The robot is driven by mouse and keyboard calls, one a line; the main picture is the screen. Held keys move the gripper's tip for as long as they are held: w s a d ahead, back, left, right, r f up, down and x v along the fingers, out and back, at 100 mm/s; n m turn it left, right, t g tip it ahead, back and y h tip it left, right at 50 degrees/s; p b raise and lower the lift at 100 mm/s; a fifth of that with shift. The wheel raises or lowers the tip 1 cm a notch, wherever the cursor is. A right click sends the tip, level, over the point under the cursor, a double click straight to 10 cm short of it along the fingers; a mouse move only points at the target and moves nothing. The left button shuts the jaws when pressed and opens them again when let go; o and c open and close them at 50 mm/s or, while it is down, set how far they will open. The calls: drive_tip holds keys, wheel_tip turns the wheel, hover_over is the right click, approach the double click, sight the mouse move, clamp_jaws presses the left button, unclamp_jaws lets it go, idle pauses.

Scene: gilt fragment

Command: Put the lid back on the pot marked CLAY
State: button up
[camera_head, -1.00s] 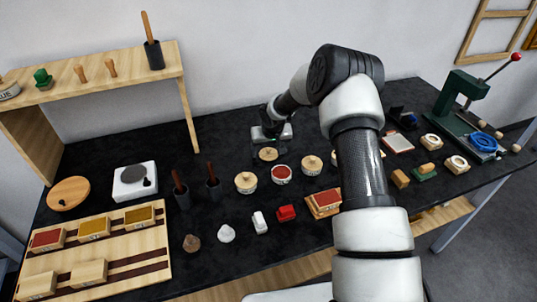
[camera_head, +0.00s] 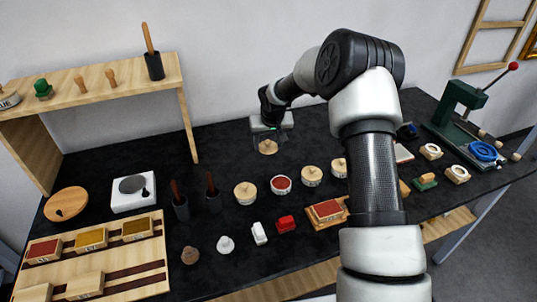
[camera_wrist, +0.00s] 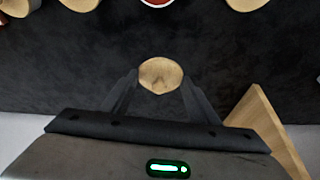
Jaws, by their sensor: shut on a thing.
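My gripper (camera_head: 268,138) is shut on a round wooden lid (camera_head: 268,147), which it holds above the black table, behind the row of pots. In the wrist view the lid (camera_wrist: 160,75) sits between the two fingertips. A small round pot with red contents and no lid (camera_head: 281,184) stands in front of the held lid, slightly to the right. Its red top also shows at the edge of the wrist view (camera_wrist: 158,2). The lettering on its side is too small to read. Lidded pots stand left (camera_head: 245,193) and right (camera_head: 312,176) of it.
Another lidded pot (camera_head: 339,167) stands by my arm. A wooden shelf (camera_head: 110,84) rises at the back left. Red and white blocks (camera_head: 286,223) lie in front. Table around the lid is clear.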

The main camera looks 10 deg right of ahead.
drive_tip(key=shift+s+d+r, duration=0.25)
drive_tip(key=shift+s+r, duration=0.5)
drive_tip(key=shift+s, duration=0.05)
drive_tip(key=s+d, duration=0.2)
drive_tip(key=s, duration=0.8)
drive_tip(key=shift+n, duration=0.3)
drive_tip(key=shift+d+f+b, duration=0.15)
drive_tip(key=shift+f+b, duration=2.25)
drive_tip(key=shift+f, duration=1)
drive_tip(key=shift+f+b, duration=0.15)
drive_tip(key=shift+b, duration=0.3)
drive_tip(key=o, duration=1.6)
drive_tip(key=shift+c, duration=0.2)
